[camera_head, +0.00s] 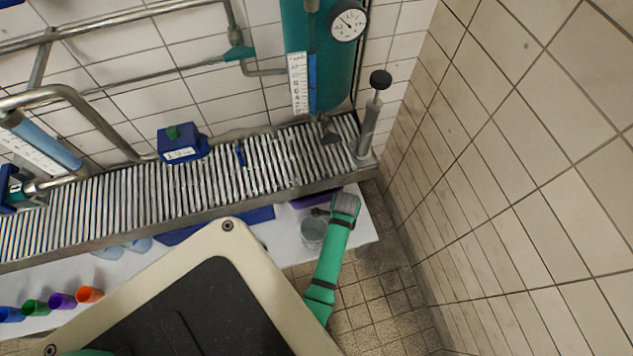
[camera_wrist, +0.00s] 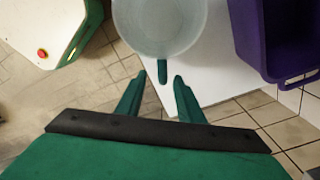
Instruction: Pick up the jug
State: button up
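The jug (camera_head: 313,234) is a translucent grey vessel on the white table, below the metal ledge in the head view. In the wrist view the jug (camera_wrist: 160,22) is at the top centre, cut off by the frame edge. A narrow teal piece (camera_wrist: 163,72), which looks like its handle, points towards me. My gripper (camera_wrist: 160,88) is open, with one finger on each side of that piece and visible gaps between. In the head view my gripper (camera_head: 321,212) is beside the jug, small and partly hidden by my wrist.
A purple bin (camera_wrist: 268,40) stands right of the jug in the wrist view. A purple cup (camera_head: 62,300), an orange cup (camera_head: 90,294) and other cups stand at the far left of the table. The ribbed metal ledge (camera_head: 190,195) and tiled right wall (camera_head: 500,150) border the area.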

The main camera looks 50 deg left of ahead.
jog(key=shift+a+f, duration=0.2)
jog(key=shift+f, duration=4.05)
grip_shut()
